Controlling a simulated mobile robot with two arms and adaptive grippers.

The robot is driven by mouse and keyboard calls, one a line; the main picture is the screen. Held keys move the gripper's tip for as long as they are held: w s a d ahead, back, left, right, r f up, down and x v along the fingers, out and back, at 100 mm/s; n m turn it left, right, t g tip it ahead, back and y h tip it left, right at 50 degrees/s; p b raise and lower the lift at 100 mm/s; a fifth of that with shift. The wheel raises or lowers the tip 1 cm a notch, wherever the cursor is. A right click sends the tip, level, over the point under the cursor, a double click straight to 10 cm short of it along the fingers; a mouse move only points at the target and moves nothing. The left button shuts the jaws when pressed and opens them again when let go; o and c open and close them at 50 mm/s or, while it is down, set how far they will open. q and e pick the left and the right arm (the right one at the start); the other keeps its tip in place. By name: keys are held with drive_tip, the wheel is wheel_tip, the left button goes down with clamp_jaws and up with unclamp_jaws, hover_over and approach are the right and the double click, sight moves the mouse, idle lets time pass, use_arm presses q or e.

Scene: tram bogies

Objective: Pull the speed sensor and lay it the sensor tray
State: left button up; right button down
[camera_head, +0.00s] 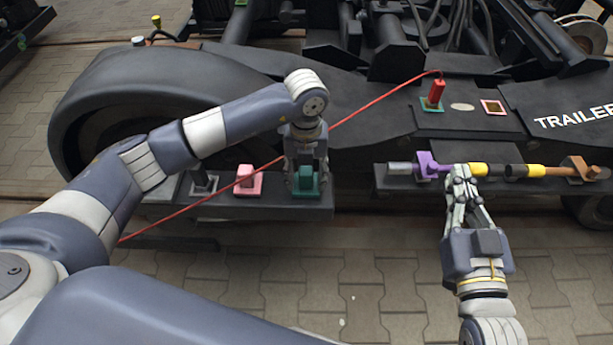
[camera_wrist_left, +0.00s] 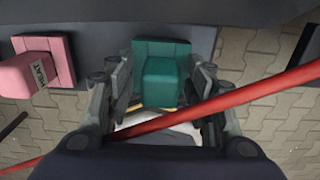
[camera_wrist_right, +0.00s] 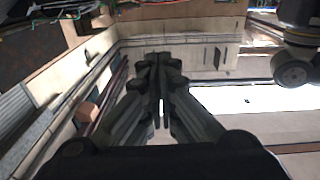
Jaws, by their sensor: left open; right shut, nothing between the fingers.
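A red cylinder (camera_head: 437,92) with a long red cable stands upright on a green-edged pad on the bogie frame; it looks like the speed sensor, though no label shows. My left gripper (camera_head: 305,180) is open, pointing down at a teal block (camera_head: 306,187) on a dark ledge. In the left wrist view the teal block (camera_wrist_left: 163,75) sits between the spread fingers, and the red cable (camera_wrist_left: 215,105) crosses in front of them. My right gripper (camera_head: 461,175) is shut and empty, its tips close to a black-and-yellow rod (camera_head: 478,169). I cannot identify the sensor tray.
A pink block (camera_head: 249,181) and a grey fitting (camera_head: 204,182) stand left of the teal block. The rod has a purple clamp (camera_head: 430,165) and lies along a right-hand ledge. The cable (camera_head: 360,109) slants past my left wrist. A red-framed pad (camera_head: 493,107) is empty.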

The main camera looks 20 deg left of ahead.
drive_tip(key=shift+d+f, duration=0.1)
idle(0.6)
drive_tip(key=shift+s+d+f+g, duration=0.1)
drive_tip(key=shift+f+g, duration=0.2)
drive_tip(key=shift+f, duration=0.35)
use_arm(q)
clamp_jaws()
